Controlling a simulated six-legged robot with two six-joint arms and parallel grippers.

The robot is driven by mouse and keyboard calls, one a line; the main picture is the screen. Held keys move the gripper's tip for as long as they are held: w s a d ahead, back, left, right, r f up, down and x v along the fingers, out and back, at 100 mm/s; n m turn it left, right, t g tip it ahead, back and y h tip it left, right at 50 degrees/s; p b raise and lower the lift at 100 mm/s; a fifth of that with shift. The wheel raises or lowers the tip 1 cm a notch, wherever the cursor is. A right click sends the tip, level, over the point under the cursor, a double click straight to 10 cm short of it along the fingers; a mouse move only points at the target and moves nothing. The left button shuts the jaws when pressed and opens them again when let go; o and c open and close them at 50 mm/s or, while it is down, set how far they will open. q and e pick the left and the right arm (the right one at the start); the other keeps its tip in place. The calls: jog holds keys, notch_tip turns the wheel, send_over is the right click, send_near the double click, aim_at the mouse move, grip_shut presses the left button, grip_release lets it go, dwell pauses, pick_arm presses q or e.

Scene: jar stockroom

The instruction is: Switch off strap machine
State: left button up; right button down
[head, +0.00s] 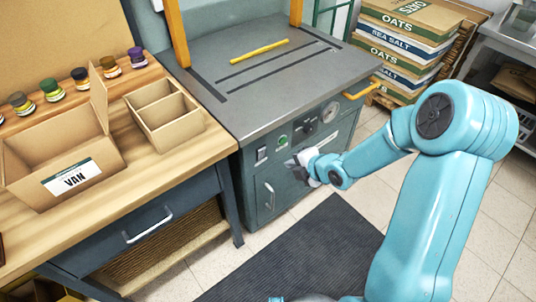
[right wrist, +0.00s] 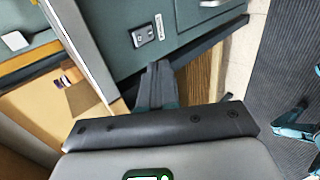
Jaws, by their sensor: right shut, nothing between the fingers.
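The strap machine (head: 235,68) is a grey-topped cabinet with a dark green-grey front. Its front panel carries a small switch plate (head: 262,155), a green round button or lamp (head: 283,140), a dark knob and a round dial (head: 330,112). My right gripper (head: 292,163) is shut and empty, in front of the panel, just right of and slightly below the switch plate. In the right wrist view, the shut fingers (right wrist: 157,85) point toward the machine front, below a small dark switch plate (right wrist: 143,35). I cannot tell whether the fingers touch the panel. My left gripper is out of view.
A wooden workbench (head: 205,142) stands left of the machine with a VAN box (head: 70,180), a divided carton (head: 165,115) and several small jars. A yellow stick (head: 259,51) lies on the machine top. Stacked sacks (head: 400,45) stand behind right. A dark mat (head: 310,255) covers the floor in front.

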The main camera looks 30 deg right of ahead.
aim_at(262, 152)
jog(key=shift+w+a+r+x, duration=0.1)
jog(key=shift+w+r+x, duration=0.3)
jog(key=shift+x, duration=1.7)
jog(key=shift+w+a+r+x, duration=0.1)
jog(key=shift+w+r+x, duration=0.2)
jog(key=shift+x, duration=1.75)
jog(key=shift+w+r+x, duration=0.3)
jog(key=shift+r+x, duration=0.15)
jog(key=shift+x, duration=1.65)
jog(key=shift+w, duration=0.1)
jog(key=shift+w+f+b, duration=0.15)
jog(key=shift+w+b, duration=0.15)
jog(key=shift+b, duration=0.5)
jog(key=shift+r+p, duration=0.3)
jog(key=shift+p, duration=0.2)
jog(key=shift+r, duration=0.1)
